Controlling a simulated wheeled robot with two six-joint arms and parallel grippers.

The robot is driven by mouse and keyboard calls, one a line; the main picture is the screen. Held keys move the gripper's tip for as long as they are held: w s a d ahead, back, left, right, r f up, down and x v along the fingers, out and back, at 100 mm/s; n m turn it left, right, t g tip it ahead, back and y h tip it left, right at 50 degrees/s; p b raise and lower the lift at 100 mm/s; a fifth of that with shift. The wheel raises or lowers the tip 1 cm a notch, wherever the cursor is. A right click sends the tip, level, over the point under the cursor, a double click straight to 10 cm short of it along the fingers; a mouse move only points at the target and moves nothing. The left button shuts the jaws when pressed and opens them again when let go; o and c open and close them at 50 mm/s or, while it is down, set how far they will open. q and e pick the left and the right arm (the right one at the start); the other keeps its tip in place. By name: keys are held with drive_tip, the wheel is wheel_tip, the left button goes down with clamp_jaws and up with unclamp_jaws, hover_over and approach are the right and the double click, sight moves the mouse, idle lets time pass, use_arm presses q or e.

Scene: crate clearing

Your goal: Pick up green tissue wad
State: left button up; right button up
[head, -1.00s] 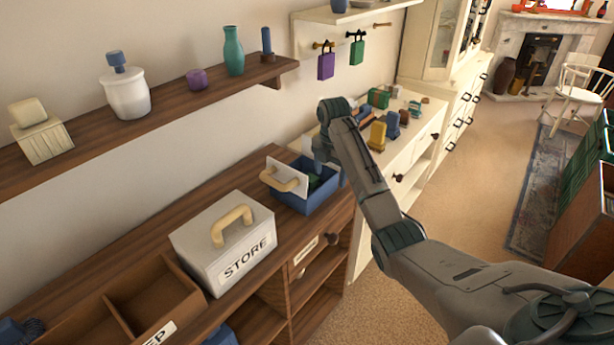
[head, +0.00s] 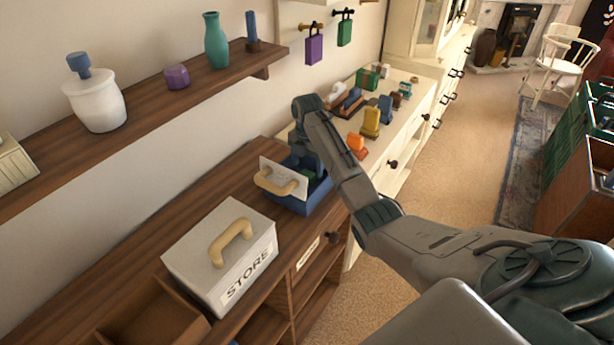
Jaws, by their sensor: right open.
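A blue crate (head: 290,204) with a white lid or panel and a tan handle (head: 275,182) stands on the brown wooden cabinet. A small patch of green, which looks like the green tissue wad (head: 307,174), shows inside the crate, mostly hidden by the crate wall and my gripper. My right gripper (head: 314,172) points down into the crate, close to the green patch. It is open; its fingertips are largely hidden. I cannot tell whether it touches the wad. My left gripper is out of view.
A white STORE box (head: 220,258) stands on the cabinet just in front of the crate. A wooden shelf (head: 150,125) with jars runs along the wall. Several small items, including a yellow one (head: 371,121), stand on the cream cabinet behind.

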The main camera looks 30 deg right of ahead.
sight(307, 174)
drive_tip(key=f, duration=0.1)
drive_tip(key=f+p, duration=0.1)
drive_tip(key=f, duration=0.1)
drive_tip(key=f+p, duration=0.1)
drive_tip(key=shift+w+d+f, duration=0.1)
drive_tip(key=shift+w+f, duration=0.15)
drive_tip(key=shift+w, duration=0.1)
drive_tip(key=shift+f, duration=0.45)
drive_tip(key=c, duration=1)
